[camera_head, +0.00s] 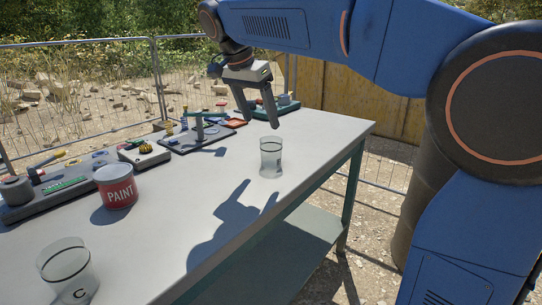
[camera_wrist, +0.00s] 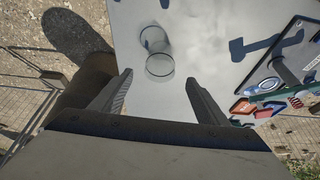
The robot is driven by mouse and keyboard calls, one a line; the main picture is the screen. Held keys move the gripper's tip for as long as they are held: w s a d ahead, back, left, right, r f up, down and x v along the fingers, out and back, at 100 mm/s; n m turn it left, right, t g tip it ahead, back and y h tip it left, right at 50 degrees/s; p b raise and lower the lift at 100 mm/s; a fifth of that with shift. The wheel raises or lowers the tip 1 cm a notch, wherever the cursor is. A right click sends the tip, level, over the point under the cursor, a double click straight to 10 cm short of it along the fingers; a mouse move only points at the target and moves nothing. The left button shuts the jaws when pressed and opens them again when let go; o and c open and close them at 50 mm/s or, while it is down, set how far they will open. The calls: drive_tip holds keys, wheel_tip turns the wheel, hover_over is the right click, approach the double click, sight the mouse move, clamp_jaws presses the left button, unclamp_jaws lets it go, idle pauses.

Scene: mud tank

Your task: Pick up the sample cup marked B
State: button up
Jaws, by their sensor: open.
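A clear cup (camera_head: 271,158) stands upright on the table near its right edge in the head view. No letter can be read on it. The same cup shows in the wrist view (camera_wrist: 157,52), just beyond the fingertips and roughly between their lines. Another clear cup (camera_head: 68,268), marked C, stands at the near left of the head view. My gripper (camera_head: 259,121) points down above the table, behind and slightly left of the unlettered cup. Its two fingers are apart with nothing between them; they also show in the wrist view (camera_wrist: 159,78). No letter B is legible.
The white table (camera_head: 190,230) has a paint can (camera_head: 115,186) on its left side. A row of devices runs along the far edge, including a stand on a dark base (camera_head: 200,137) and a green tray (camera_head: 273,107). The table middle is clear. A wire fence stands behind.

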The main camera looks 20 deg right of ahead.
sight(271, 150)
drive_tip(key=x, duration=1.3)
drive_tip(key=shift+w+d+f, duration=0.15)
drive_tip(key=shift+w, duration=0.05)
drive_tip(key=c, duration=1.1)
